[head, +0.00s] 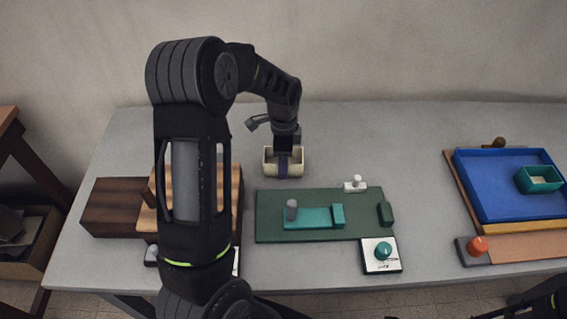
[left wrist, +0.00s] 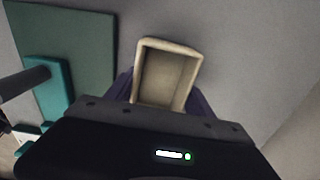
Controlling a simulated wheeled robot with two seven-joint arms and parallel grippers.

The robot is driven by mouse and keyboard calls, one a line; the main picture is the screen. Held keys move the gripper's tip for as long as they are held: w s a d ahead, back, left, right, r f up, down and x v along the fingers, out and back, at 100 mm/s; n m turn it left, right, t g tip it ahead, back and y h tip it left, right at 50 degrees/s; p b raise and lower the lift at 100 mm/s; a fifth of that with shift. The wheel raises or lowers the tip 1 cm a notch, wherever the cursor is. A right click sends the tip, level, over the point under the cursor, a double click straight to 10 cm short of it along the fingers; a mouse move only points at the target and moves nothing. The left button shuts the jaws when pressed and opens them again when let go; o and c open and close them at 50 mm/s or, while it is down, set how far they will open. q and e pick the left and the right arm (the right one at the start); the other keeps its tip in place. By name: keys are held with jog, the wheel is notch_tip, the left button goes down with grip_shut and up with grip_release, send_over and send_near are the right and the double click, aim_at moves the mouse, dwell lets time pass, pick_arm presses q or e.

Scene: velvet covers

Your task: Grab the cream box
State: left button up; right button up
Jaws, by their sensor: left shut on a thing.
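The cream box (head: 269,163) is a small open-topped box at the back middle of the grey table, behind the green board. My left gripper (head: 283,165) reaches down onto it from above and is shut on it. In the left wrist view, the box (left wrist: 166,75) shows its hollow inside, and the purple fingers of my left gripper (left wrist: 160,97) lie along its two sides. I cannot tell whether the box touches the table. The fingers hide part of the box in the head view. My right gripper is not in view.
A green board (head: 270,223) with a teal sliding piece (head: 315,218) lies in front of the box. A blue tray (head: 490,205) holding a small teal box (head: 540,179) is at the right. Wooden blocks (head: 115,207) stand at the left. The table behind the board is mostly clear.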

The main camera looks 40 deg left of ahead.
pick_arm(q)
notch_tip(320, 180, up, 9)
jog(key=shift+f+b, duration=0.15)
jog(key=shift+b, duration=0.2)
dwell(0.5)
